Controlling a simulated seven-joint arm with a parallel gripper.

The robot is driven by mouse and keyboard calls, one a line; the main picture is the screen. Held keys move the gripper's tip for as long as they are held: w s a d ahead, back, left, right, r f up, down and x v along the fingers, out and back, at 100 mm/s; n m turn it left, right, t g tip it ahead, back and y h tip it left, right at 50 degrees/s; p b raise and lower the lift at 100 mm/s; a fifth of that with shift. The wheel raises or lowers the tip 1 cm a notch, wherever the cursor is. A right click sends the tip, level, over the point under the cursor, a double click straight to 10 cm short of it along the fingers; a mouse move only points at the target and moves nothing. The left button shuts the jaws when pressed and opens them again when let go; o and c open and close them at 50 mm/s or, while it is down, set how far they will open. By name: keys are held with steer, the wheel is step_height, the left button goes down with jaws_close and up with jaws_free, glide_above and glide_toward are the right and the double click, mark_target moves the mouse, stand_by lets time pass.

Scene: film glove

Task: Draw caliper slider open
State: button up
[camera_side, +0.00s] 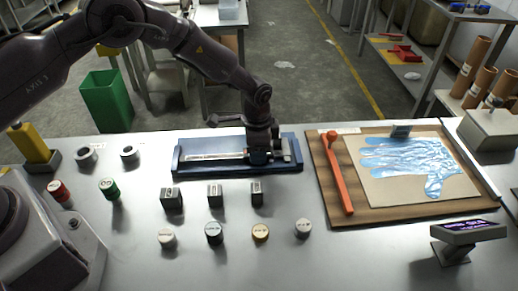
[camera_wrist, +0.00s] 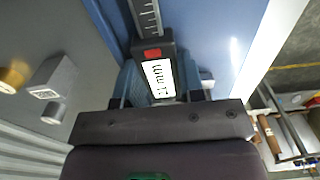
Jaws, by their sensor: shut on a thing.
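The caliper lies in a blue tray (camera_side: 190,168) on the metal table. Its scale beam (camera_side: 215,156) runs left from my gripper in the side view, and it also shows at the top of the wrist view (camera_wrist: 146,16). The caliper slider (camera_wrist: 157,72) is dark, with a red patch and a white display. My gripper (camera_side: 261,156) is down over the right part of the tray, shut on the slider. In the wrist view the gripper body hides the slider's near end and most of the fingers. The caliper jaws are not clear.
Small metal blocks (camera_side: 215,196) and several capped cylinders stand in front of the tray. A brown board (camera_side: 330,208) at right carries an orange bar (camera_side: 340,175) and a blue glove (camera_side: 405,160). A small display (camera_side: 467,230) stands front right. The table front centre is clear.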

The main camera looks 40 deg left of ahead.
mark_target(224, 157)
steer(key=shift+s+a, duration=1.5)
steer(key=shift+a, duration=0.05)
steer(key=shift+s+a, duration=1.3)
steer(key=shift+s, duration=0.05)
stand_by(0.4)
stand_by(0.5)
steer(key=o, duration=1)
steer(key=shift+d, duration=0.1)
